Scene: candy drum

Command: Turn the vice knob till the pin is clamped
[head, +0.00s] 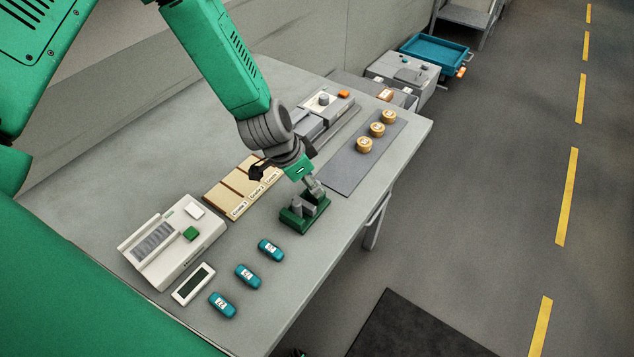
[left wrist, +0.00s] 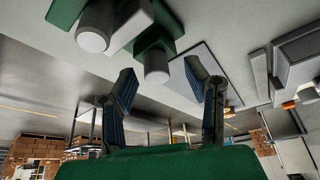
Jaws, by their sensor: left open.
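The small vice (head: 305,213) has a green base and grey upright parts. It stands on the table near the front edge. My left gripper (head: 314,186) is right over it and hides part of its top. In the left wrist view the gripper (left wrist: 160,74) is open, one finger on each side of a light grey round post (left wrist: 157,68) on a green block. I cannot tell whether either finger touches it. A second grey cylinder (left wrist: 92,38) stands beside it, outside the fingers. I cannot tell for certain which is knob or pin. My right gripper is not in view.
Several teal pods (head: 248,277) lie in front of the vice. A white device (head: 172,240) and wooden labelled tray (head: 240,188) stand left of it. A dark mat (head: 362,160) with round wooden pieces (head: 377,130) lies behind right. The table edge is close on the right.

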